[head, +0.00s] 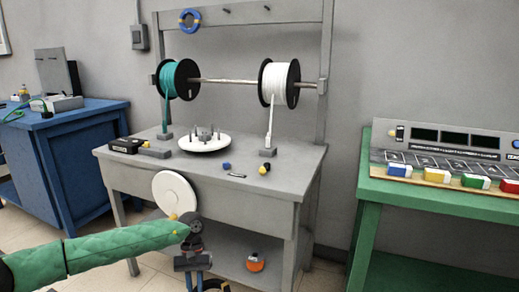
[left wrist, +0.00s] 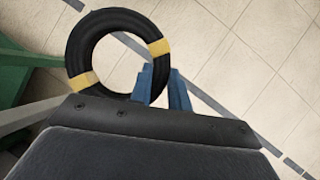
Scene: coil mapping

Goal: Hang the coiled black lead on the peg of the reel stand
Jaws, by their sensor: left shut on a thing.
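The coiled black lead (left wrist: 115,19) is a thick ring with two yellow bands in the left wrist view. My left gripper (left wrist: 165,88) has blue fingers and is shut on the ring's near right side. In the head view the left gripper (head: 195,282) is low in front of the bench, and only the top of the coil shows at the bottom edge. The reel stand (head: 326,45) is a grey frame above the bench. Its top bar has two bare pegs, a left one (head: 227,11) and a right one (head: 267,7), and a blue coil (head: 189,21) hangs further left.
A rod carries a green spool (head: 180,79) and a white spool (head: 279,84) below the pegs. The grey bench (head: 230,183) holds a round white plate (head: 204,143) and small parts. A blue cabinet (head: 80,150) stands left, a green table (head: 420,200) right.

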